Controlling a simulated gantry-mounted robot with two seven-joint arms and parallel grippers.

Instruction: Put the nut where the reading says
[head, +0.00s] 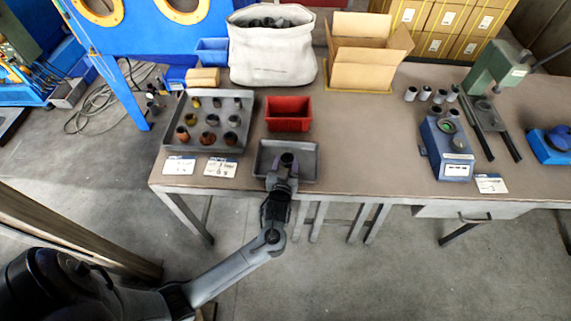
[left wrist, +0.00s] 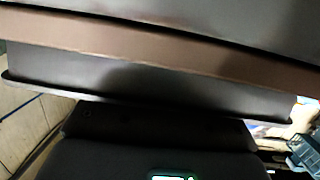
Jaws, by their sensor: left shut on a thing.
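My left gripper (head: 287,161) is over the shallow grey tray (head: 309,162) at the table's front edge. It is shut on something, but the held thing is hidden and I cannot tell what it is. No nut can be made out for certain. A blue device (head: 447,150) with a green round spot on top and a pale label stands at the right; any reading is too small to make out. The left wrist view is filled by dark surfaces and a brown band close up, with no fingertips showing. My right gripper is not in view.
A grey tray (head: 246,124) of several small round parts is at the left, with white cards (head: 221,169) in front. A red bin (head: 289,122), white sack (head: 270,60), open carton (head: 360,66) and green press (head: 493,72) stand behind. The table's middle right (head: 370,135) is clear.

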